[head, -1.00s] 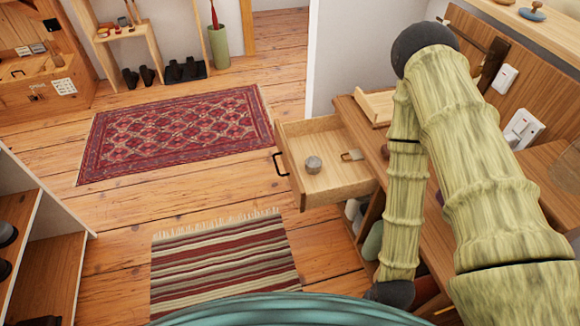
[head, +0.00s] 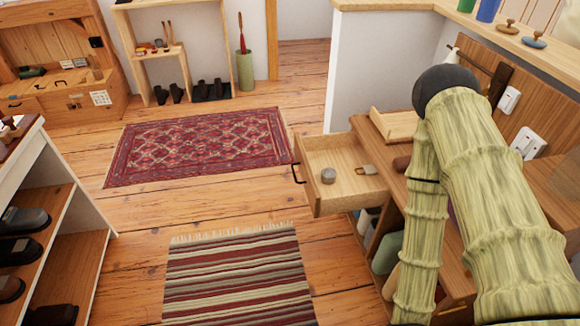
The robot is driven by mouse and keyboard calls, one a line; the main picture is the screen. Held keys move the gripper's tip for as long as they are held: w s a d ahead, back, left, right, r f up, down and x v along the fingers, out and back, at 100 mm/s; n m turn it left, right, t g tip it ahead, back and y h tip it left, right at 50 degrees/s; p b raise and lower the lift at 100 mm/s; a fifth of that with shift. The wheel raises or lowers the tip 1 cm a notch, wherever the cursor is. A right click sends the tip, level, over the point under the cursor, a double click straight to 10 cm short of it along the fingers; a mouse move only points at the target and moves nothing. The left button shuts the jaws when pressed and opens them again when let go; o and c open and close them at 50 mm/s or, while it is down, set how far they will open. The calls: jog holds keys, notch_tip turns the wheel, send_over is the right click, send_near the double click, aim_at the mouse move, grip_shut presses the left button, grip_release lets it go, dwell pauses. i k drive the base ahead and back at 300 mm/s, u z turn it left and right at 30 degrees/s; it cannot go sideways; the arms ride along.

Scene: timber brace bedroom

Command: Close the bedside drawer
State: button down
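The bedside drawer (head: 342,185) is pulled well out of the wooden bedside cabinet (head: 385,140), to the left in the head view. Its front faces left and carries a dark bar handle (head: 297,173). Inside lie a small grey round object (head: 328,175) and a small padlock-like piece (head: 367,170). My bamboo-textured arm stands over the cabinet at the right and hides part of its top and side. My gripper is not in view; the arm's lower end runs out of the bottom of the picture.
A red patterned rug (head: 200,145) and a striped rug (head: 238,275) lie on the plank floor left of the drawer. A shoe shelf (head: 60,240) stands at the left. A white half wall (head: 385,70) rises behind the cabinet. The floor beside the drawer front is clear.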

aim_at(343, 152)
jog(key=u, duration=0.65)
jog(key=i, duration=0.75)
jog(key=u, duration=0.3)
